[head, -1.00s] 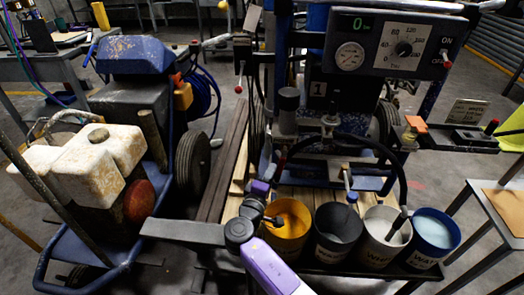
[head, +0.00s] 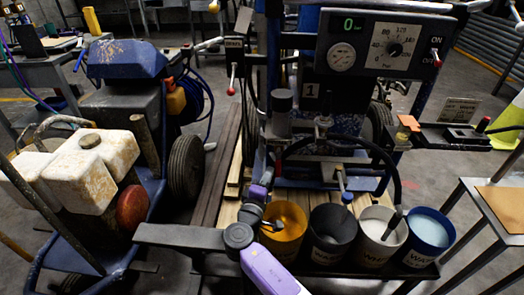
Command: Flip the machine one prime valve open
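Machine one, the striper marked "1" (head: 311,90), stands upright in the middle of the head view. A small lever with a blue end (head: 346,197) hangs low on its front, above the buckets. I cannot tell for sure which is the prime valve. My gripper (head: 272,226) is at the end of my purple and grey arm, over the left rim of the yellow bucket, apart from both levers. Its fingers are small and dark, so their opening is unclear.
A yellow bucket (head: 283,245), a black bucket (head: 331,240), a white bucket (head: 378,245) and a blue bucket (head: 429,235) stand in a row before the machine. A black hose (head: 390,160) arches above them. A second machine (head: 125,70) stands left; a table (head: 500,200) stands right.

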